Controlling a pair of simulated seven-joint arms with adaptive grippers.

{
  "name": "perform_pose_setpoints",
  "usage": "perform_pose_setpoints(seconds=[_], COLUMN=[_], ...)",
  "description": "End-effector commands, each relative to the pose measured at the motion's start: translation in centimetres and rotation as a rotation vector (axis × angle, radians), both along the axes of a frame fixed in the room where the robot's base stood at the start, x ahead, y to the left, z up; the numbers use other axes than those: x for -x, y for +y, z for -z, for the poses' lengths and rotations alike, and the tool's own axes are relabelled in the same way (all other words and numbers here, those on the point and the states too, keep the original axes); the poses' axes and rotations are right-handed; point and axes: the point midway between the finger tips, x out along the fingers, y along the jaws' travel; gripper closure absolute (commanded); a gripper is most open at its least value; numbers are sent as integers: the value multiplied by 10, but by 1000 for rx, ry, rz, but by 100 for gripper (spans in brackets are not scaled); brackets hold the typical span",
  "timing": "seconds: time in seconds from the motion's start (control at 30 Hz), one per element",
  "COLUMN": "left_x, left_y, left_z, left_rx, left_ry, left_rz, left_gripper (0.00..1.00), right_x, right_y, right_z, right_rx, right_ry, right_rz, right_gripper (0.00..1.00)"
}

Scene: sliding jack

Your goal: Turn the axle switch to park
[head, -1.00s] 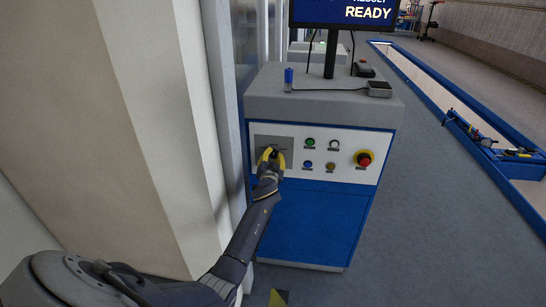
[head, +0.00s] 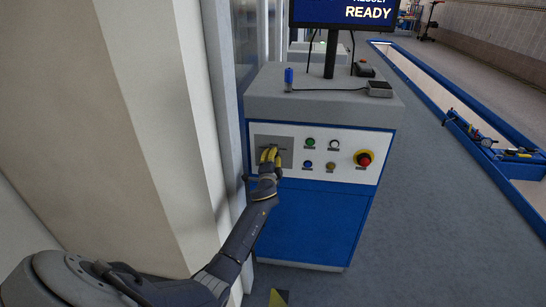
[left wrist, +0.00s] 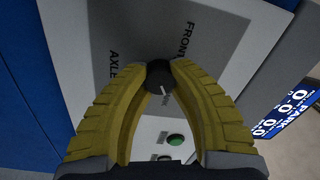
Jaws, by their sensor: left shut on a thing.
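The axle switch is a round black knob (left wrist: 159,75) with a white pointer line, on a grey plate (left wrist: 110,30) lettered "FRONT" and "AXLE" in the left wrist view. My left gripper (left wrist: 158,70) is shut on the knob, its yellow fingers on either side of it. In the head view my left gripper (head: 270,153) is at the grey plate (head: 287,141) on the left of the white control panel (head: 345,147), and the fingers hide most of the knob. My right gripper is not in view.
Right of the plate are a green button (head: 310,142), a white button (head: 334,145), a blue button (head: 308,164) and a red emergency stop (head: 364,159). A screen (head: 350,12) reading "READY" stands above the cabinet. A pale column (head: 150,120) is close left of my arm.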

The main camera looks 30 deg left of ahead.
Motion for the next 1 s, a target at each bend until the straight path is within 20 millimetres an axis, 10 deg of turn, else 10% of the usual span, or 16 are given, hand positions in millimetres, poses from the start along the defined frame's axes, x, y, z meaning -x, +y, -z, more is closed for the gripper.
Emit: perform_pose_setpoints(seconds=[0.6, 0.63, 1.0], left_x=[0, 0, 0], left_y=[-1, -1, 0], left_z=[2, 2, 1], left_rx=[-37, -37, -36], left_ry=[19, 19, 16], left_rz=[1, 1, 0], left_gripper=[100, 76, 45], right_x=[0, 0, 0], right_y=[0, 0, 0], right_z=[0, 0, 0], right_rx=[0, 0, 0], right_ry=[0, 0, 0], right_rz=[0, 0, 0], right_gripper=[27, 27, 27])
